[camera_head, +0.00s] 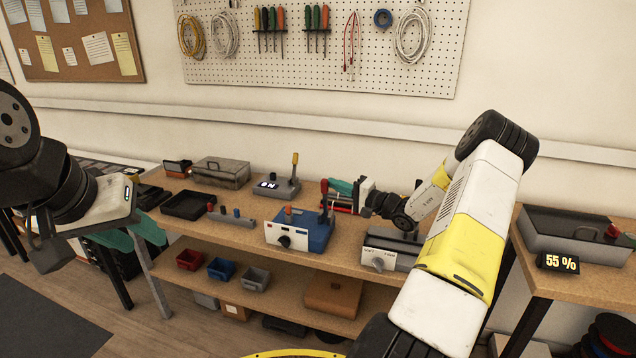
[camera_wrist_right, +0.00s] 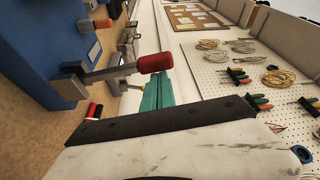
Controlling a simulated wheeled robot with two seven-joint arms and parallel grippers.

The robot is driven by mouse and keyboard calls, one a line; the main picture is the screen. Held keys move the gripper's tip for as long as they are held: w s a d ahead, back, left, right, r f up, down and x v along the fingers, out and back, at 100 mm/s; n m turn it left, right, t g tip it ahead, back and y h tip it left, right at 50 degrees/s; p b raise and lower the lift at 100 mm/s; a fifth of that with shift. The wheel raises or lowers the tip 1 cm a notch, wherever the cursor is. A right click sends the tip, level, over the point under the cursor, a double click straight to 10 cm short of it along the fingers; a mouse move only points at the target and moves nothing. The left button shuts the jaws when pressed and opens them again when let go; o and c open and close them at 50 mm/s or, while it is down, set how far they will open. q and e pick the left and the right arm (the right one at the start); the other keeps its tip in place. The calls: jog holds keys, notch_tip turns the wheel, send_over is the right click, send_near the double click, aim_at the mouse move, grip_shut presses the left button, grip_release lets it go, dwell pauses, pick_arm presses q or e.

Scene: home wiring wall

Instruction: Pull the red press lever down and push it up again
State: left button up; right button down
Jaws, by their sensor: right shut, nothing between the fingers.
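The red press lever (camera_head: 324,187) stands upright at the right side of the blue box (camera_head: 319,236) on the workbench. In the right wrist view, its red handle (camera_wrist_right: 155,63) sits on a grey arm fixed to the blue box (camera_wrist_right: 45,40). My right gripper (camera_head: 361,196) is shut and empty, just right of the lever, with a visible gap to it. Its dark finger edge (camera_wrist_right: 170,125) crosses the wrist view, clear of the handle. My left gripper (camera_head: 45,252) hangs at the far left, away from the bench; its jaw opening is unclear.
A grey box with a knob (camera_head: 384,262) sits under my right forearm. A switch box with a yellow lever (camera_head: 277,187) stands behind the blue box. A teal item (camera_wrist_right: 152,95) lies beyond the lever. A side table (camera_head: 528,262) is at right.

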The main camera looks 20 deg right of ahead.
jog(key=s+n, duration=0.1)
jog(key=a+n, duration=0.1)
jog(key=s, duration=0.1)
jog(key=shift+s+a+f+n+t+y, duration=0.3)
jog(key=shift+a+n+y, duration=0.1)
jog(key=shift+s+a+f+n+y, duration=0.2)
jog(key=shift+s+a+f+n, duration=0.15)
jog(key=shift+s+a+n, duration=0.25)
jog(key=shift+s+a+f+n+y, duration=0.25)
jog(key=shift+s+n, duration=0.25)
jog(key=shift+s, duration=0.25)
jog(key=shift+w+d+r, duration=1)
jog(key=shift+d+r, duration=0.1)
jog(key=shift+d, duration=0.1)
send_near(327, 188)
jog(key=shift+s+d+r, duration=0.25)
jog(key=shift+s+d, duration=0.45)
